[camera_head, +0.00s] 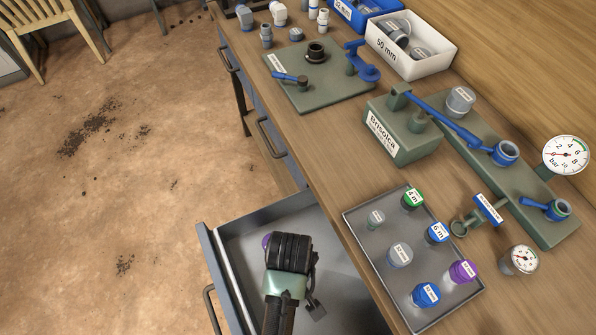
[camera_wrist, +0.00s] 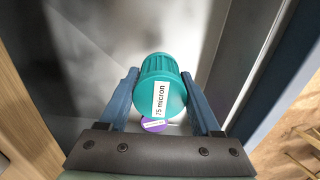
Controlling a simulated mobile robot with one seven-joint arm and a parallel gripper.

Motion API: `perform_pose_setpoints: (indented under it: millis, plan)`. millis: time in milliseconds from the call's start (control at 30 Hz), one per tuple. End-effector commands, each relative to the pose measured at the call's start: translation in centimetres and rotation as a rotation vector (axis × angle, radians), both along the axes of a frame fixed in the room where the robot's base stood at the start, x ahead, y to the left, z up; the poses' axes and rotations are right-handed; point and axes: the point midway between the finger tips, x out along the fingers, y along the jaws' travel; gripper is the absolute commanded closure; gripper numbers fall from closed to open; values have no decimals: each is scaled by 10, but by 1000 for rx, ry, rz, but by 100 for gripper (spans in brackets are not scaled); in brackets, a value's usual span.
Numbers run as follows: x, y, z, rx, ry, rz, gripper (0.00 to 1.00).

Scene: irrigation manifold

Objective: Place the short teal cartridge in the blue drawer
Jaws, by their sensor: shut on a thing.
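The teal cartridge (camera_wrist: 163,82), labelled "75 micron", sits between the two blue fingers of my gripper (camera_wrist: 160,100) in the wrist view. My gripper is shut on it. In the head view my gripper (camera_head: 290,252) is over the open drawer (camera_head: 241,264), which has a blue-grey front and a grey inside. The cartridge is hidden behind my gripper there. The wrist view shows the drawer's grey floor (camera_wrist: 90,75) beyond the cartridge. I cannot tell whether the cartridge touches the floor.
A purple-topped piece (camera_head: 266,240) is in the drawer close to my gripper; its purple top also shows in the wrist view (camera_wrist: 154,126). A grey tray (camera_head: 375,250) of several capped cartridges stands on the wooden bench (camera_head: 330,190) beside the drawer. The green "Brisolca" block (camera_head: 400,135) stands behind.

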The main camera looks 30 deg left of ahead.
Motion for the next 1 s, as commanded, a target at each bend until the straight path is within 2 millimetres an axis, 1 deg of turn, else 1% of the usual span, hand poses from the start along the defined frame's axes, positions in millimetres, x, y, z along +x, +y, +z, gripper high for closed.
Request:
perform_pose_setpoints:
  millis: [33, 100, 267, 400, 500, 900, 933, 1000]
  plan:
    - [0, 0, -12, -1, 3, -1, 96]
    - [0, 0, -23, -1, 2, -1, 96]
    - [0, 0, -37, 0, 1, -2, 96]
    - [0, 0, -58, -1, 2, -2, 96]
    - [0, 0, -69, -1, 1, -2, 96]
    - [0, 0, -74, 0, 0, -3, 96]
    - [0, 0, -74, 0, 0, -3, 34]
    - [0, 0, -74, 0, 0, -3, 21]
